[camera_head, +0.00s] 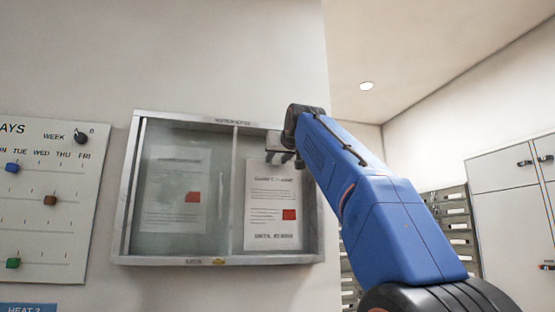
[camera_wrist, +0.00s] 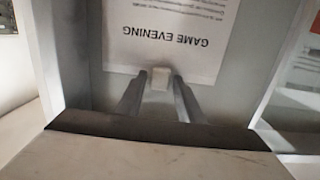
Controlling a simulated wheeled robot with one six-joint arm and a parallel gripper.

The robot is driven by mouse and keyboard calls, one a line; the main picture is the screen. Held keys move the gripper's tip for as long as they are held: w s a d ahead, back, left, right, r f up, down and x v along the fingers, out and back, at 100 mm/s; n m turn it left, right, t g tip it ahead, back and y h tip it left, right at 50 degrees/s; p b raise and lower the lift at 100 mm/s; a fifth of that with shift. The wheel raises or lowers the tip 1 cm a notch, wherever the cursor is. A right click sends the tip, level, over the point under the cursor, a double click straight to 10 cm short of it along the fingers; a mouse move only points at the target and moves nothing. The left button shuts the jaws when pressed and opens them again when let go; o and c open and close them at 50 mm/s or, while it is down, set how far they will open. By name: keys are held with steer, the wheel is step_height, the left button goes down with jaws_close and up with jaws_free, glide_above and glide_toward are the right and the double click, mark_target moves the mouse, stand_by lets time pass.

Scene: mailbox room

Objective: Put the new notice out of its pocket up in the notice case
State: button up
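The notice case (camera_head: 128,190) is a grey metal frame on the wall. Its left half lies behind a greenish glass pane (camera_head: 152,225), with a faint notice (camera_head: 175,180) behind it. The right half looks uncovered. A white notice (camera_head: 272,200) with a red square hangs there; in the wrist view the notice (camera_wrist: 165,15) reads "GAME EVENING", upside down. A small pale block (camera_wrist: 160,78) sits at its title edge. My gripper (camera_head: 281,157) is at the notice's top edge. In the wrist view my gripper's fingers (camera_wrist: 160,82) stand on either side of the block, with small gaps visible. The pocket cannot be made out.
A week board (camera_head: 45,210) with coloured knobs hangs left of the case. Grey mail slots (camera_head: 458,225) and white cabinets (camera_head: 505,195) stand at the right. The case's frame edges (camera_wrist: 75,60) lie close beside my gripper.

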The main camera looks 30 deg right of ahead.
steer(key=shift+o, duration=0.7)
steer(key=v, duration=1.7)
steer(key=shift+s, duration=0.2)
